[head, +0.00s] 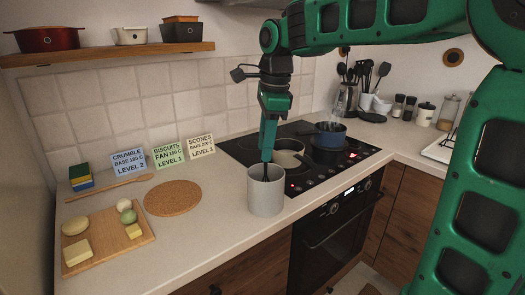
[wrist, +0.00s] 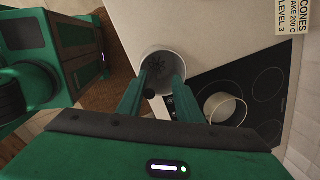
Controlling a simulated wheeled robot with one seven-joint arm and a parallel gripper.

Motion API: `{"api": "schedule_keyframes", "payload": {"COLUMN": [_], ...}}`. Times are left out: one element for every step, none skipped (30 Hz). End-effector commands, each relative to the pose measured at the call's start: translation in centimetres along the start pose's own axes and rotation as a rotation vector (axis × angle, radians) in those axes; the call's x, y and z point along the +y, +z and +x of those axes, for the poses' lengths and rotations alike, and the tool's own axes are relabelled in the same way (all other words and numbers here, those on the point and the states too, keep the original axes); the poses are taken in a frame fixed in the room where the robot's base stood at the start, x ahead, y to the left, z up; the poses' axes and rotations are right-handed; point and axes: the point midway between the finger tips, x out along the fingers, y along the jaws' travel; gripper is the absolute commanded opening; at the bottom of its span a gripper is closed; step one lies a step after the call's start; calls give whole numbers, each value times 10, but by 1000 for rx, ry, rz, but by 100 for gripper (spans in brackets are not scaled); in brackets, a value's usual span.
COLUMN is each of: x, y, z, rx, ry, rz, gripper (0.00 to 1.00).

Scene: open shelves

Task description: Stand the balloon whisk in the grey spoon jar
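The grey spoon jar (head: 265,192) stands upright on the counter in front of the hob. In the wrist view its rim (wrist: 172,53) lies just beyond my fingertips. My gripper (head: 267,158) points down over the jar's mouth, its fingers spread apart in the wrist view (wrist: 161,76). A dark, thin thing, which looks like the balloon whisk (head: 266,175), stands in the jar below my fingers. Most of the whisk is hidden by the jar.
A cork mat (head: 172,198) and a wooden board (head: 105,240) lie left. Recipe cards (head: 166,155) stand behind. A utensil holder (head: 347,100) stands far back.

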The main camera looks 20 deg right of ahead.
Motion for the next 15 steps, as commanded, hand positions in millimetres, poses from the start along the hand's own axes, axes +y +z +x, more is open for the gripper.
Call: {"api": "schedule_keyframes", "payload": {"x": [-1,-1,-1,-1,-1,-1,-1,-1,-1,-1,-1,-1,-1,-1,-1], "y": [0,0,0,0,0,0,0,0,0,0,0,1,1,1,0], "z": [-10,-15,-23,-29,-35,-44,-49,-55,-62,-67,-70,-74,-77,-79,-82], "rx": [-1,0,-1,-1,-1,0,-1,-1,0,1,0,-1,-2,-1,-1], "ry": [-5,-5,-5,-5,-5,-5,-5,-5,-5,-5,-3,-2,-2,-1,-1], "rz": [1,1,0,1,0,0,0,-1,0,-2,0,-1,-1,0,0], "gripper": [32,32,32,32,32,32,32,32,32,32,32,32,32,32,32]}}
